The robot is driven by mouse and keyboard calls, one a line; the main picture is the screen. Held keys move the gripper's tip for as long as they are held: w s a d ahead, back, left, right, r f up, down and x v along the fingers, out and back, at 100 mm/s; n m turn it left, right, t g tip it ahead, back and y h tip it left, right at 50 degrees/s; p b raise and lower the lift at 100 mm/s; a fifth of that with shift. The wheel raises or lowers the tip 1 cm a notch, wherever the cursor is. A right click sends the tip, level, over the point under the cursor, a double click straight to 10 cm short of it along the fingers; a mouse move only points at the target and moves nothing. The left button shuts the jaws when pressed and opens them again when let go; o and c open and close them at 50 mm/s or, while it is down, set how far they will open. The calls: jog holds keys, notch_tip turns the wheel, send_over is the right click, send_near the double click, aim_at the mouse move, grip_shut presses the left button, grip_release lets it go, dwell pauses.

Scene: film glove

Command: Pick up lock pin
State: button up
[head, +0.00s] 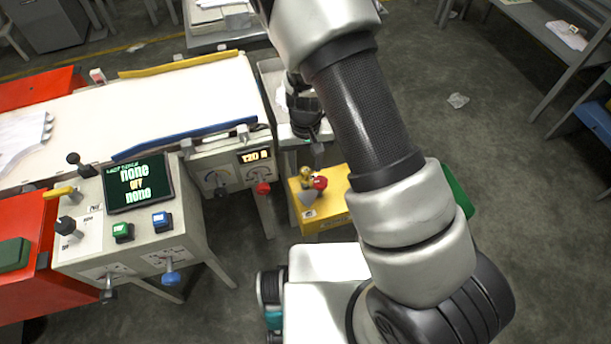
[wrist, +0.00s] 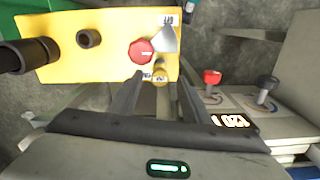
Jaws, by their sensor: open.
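A yellow box (head: 335,212) stands on the floor side in the head view, right of the machine, and fills the upper left of the wrist view (wrist: 60,68). On it are a red round knob (wrist: 141,52), also in the head view (head: 320,183), a small brass-coloured piece (wrist: 160,71) and a grey plate-like piece (wrist: 166,40). I cannot tell for sure which one is the lock pin. My gripper (wrist: 162,82) is open, its two dark fingers apart, pointing toward the box by the knob and brass piece. Nothing shows held; contact is unclear.
A dark socket (wrist: 88,38) and a black cylinder (wrist: 30,55) are at the box's left in the wrist view. A panel reading 120 (wrist: 232,121) with red and black knobs is close on the right.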

aim_at(306, 170)
notch_tip(306, 170, down, 5)
jog(key=shift+r+b, duration=0.1)
jog(key=shift+b, duration=0.3)
jog(key=c, duration=1.1)
